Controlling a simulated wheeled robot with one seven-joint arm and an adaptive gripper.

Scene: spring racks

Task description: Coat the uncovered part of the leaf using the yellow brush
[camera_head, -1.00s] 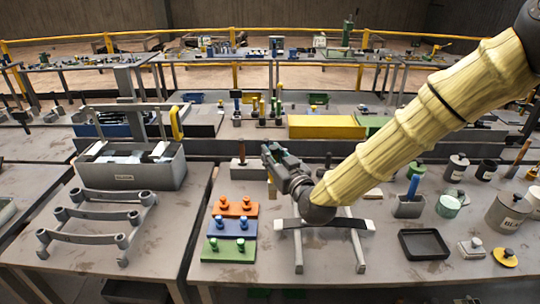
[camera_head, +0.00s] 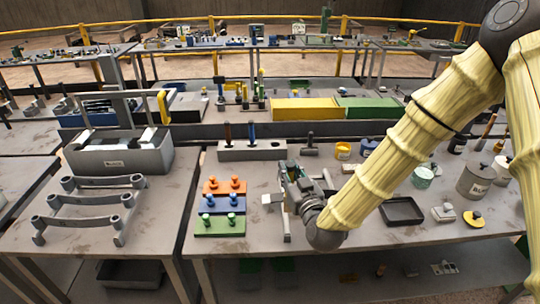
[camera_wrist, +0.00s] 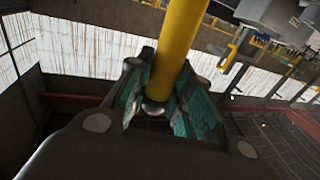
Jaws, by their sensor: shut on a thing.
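My gripper (camera_head: 292,182) is shut on the yellow handle of the brush (camera_wrist: 181,40). In the wrist view the handle rises between the green-padded fingers (camera_wrist: 158,108). The brush's bristles are not visible, and I cannot make out the brush in the head view. The leaf lies across a grey stand (camera_head: 286,226) at the front of the right table. Only its pale left end (camera_head: 272,199) shows, just left of my gripper. My gripper and arm hide the rest, so I cannot see its coated and uncoated parts or whether the brush touches it.
A grey block (camera_head: 265,152) with brown and blue handles stands behind. Orange (camera_head: 222,188), blue (camera_head: 222,206) and green (camera_head: 219,226) pegged plates lie left. A yellow pot (camera_head: 343,151) and a blue pot (camera_head: 367,147) stand at the back. A black tray (camera_head: 402,211) lies right.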

